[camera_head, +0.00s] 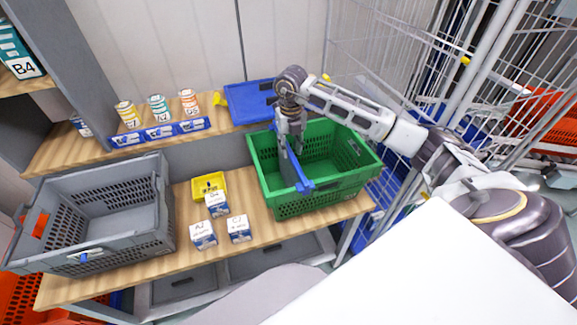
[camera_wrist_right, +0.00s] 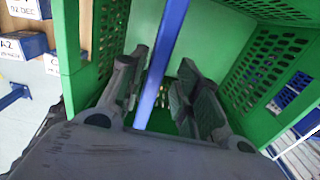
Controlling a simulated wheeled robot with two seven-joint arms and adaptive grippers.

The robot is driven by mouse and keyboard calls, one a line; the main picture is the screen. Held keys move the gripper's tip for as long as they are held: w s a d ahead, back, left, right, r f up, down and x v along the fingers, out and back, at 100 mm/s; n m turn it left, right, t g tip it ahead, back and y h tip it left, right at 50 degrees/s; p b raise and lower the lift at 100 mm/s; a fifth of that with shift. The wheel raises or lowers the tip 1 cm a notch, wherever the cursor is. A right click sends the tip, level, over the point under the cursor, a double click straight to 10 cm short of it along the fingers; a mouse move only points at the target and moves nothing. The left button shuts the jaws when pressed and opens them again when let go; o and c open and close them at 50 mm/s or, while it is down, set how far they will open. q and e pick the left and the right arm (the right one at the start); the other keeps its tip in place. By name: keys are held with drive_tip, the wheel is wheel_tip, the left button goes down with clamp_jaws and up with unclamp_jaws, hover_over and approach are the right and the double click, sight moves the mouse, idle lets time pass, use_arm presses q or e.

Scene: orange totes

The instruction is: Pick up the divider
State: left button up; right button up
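The divider is a thin blue strip (camera_head: 297,172) standing on edge, tilted, inside the green crate (camera_head: 318,198) on the wooden shelf. In the right wrist view the divider (camera_wrist_right: 160,65) runs between the fingers of my right gripper (camera_wrist_right: 160,92), with a gap visible on each side. My right gripper (camera_head: 291,138) reaches down into the crate from above, and its fingers are apart around the divider. The divider's lower part is partly hidden by the gripper in the wrist view. My left gripper is not in view.
A grey crate (camera_head: 105,252) stands at the left. Small white-and-blue boxes (camera_head: 204,235) and a yellow bin (camera_head: 209,187) sit between the crates. A blue bin (camera_head: 250,103) and several cups stand behind. A wire cage (camera_head: 440,50) is at the right, near my right arm.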

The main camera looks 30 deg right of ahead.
drive_tip(key=shift+f, duration=0.15)
drive_tip(key=p, duration=0.1)
hover_over(289, 171)
drive_tip(key=w, duration=0.2)
drive_tip(key=shift+s+d+f, duration=0.1)
drive_tip(key=shift+d+f, duration=0.1)
drive_tip(key=shift+f, duration=1.05)
drive_tip(key=shift+s+d+f, duration=0.1)
drive_tip(key=shift+d+f, duration=0.1)
drive_tip(key=shift+f, duration=1.05)
drive_tip(key=shift+c, duration=0.5)
clamp_jaws()
